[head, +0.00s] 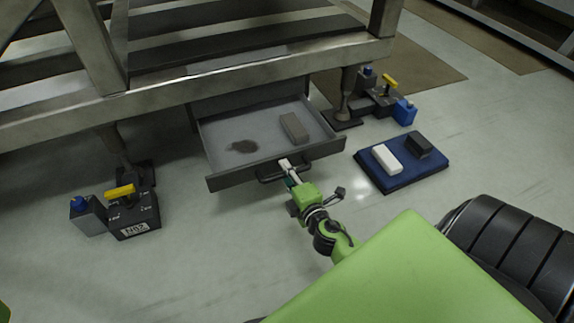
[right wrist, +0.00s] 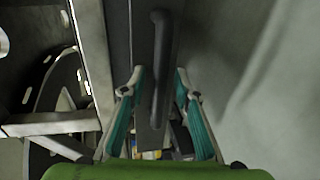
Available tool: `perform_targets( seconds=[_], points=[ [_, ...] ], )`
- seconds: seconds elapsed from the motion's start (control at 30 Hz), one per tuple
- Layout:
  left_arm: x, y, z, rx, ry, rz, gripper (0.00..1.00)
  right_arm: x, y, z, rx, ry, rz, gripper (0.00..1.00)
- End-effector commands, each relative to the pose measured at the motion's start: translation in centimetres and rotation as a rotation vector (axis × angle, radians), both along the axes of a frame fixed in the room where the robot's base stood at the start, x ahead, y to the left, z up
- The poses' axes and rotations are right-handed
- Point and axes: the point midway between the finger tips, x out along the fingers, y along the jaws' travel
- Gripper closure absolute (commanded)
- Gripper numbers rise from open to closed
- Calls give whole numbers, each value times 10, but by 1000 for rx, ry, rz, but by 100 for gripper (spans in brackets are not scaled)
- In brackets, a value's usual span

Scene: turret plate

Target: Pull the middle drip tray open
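The drip tray (head: 222,132) is a shallow grey drawer, standing out from under the metal frame in the head view. A dark stain (head: 243,147) and a grey-brown block (head: 294,128) lie in it. Its dark bar handle (head: 268,176) is on the front panel and also shows in the right wrist view (right wrist: 161,50). My right gripper (head: 287,168) is at the handle. In the right wrist view its teal-padded fingers (right wrist: 159,88) are apart, one on each side of the handle, with gaps visible. My left gripper is out of view.
A blue mat (head: 400,179) with a white block (head: 387,158) and a black block (head: 419,145) lies right of the tray. Dark units with yellow handles stand left (head: 133,217) and right (head: 378,100) beside the frame legs. The floor before the tray's left part is clear.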

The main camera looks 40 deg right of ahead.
Motion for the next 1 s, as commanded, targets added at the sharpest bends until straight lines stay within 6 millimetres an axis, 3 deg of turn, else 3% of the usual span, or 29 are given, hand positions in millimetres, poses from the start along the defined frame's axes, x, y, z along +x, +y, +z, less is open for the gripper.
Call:
perform_targets(
  seconds=[0.27, 0.7, 1.0],
  points=[
    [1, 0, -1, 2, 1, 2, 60, -10, 2, 1, 0, 2, 0, 71],
    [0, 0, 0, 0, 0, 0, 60, -94, 22, 19, 3, 3, -5, 71],
    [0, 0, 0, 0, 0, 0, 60, -114, 27, 24, 0, 0, -1, 71]
  ],
)
